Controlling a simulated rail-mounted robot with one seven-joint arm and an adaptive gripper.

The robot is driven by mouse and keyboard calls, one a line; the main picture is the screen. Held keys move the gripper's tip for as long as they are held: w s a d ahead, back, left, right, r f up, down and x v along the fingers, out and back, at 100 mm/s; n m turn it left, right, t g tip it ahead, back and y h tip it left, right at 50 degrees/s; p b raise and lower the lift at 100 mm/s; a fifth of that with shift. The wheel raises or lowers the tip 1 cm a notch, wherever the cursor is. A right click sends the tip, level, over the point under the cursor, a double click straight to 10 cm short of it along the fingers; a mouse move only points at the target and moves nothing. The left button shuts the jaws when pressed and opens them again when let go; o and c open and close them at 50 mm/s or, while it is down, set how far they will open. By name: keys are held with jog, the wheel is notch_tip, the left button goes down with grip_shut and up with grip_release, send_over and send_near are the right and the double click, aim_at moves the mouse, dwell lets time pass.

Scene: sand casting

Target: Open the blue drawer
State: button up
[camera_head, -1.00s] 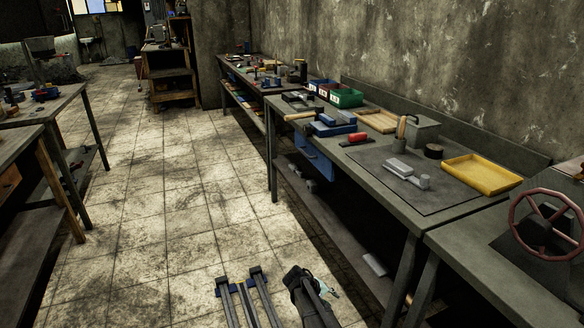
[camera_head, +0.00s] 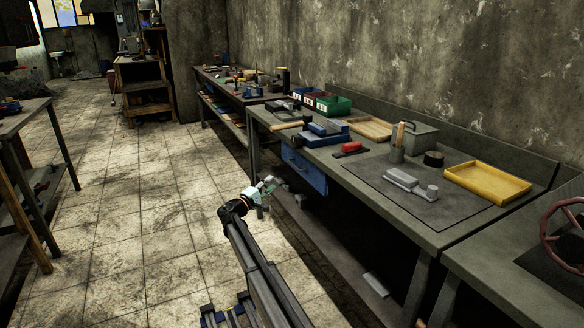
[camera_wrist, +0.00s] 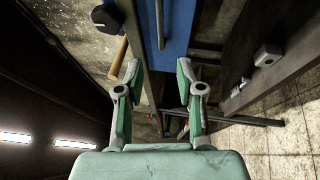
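The blue drawer (camera_head: 304,169) hangs under the near workbench and looks shut. A thin bar handle (camera_head: 297,161) runs across its front. In the wrist view the drawer (camera_wrist: 177,30) is a blue panel at the top, with the handle (camera_wrist: 160,20) along its left part. My gripper (camera_head: 265,188) is left of and a little below the drawer in the head view, with a gap between them. In the wrist view my gripper (camera_wrist: 160,76) is open and empty, its green-padded fingers apart below the handle's end. Nothing is held.
The workbench (camera_head: 465,219) carries a yellow tray (camera_head: 488,182), a blue vise-like tool (camera_head: 320,133), bins and hand tools. A lower shelf (camera_head: 340,265) runs beneath it. A bench leg (camera_head: 254,150) stands left of the drawer. The tiled floor (camera_head: 150,230) left of the bench is clear.

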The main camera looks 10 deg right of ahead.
aim_at(294, 166)
jog(key=x, duration=1.5)
jog(key=shift+w+d, duration=0.25)
jog(key=shift+d, duration=0.05)
grip_shut()
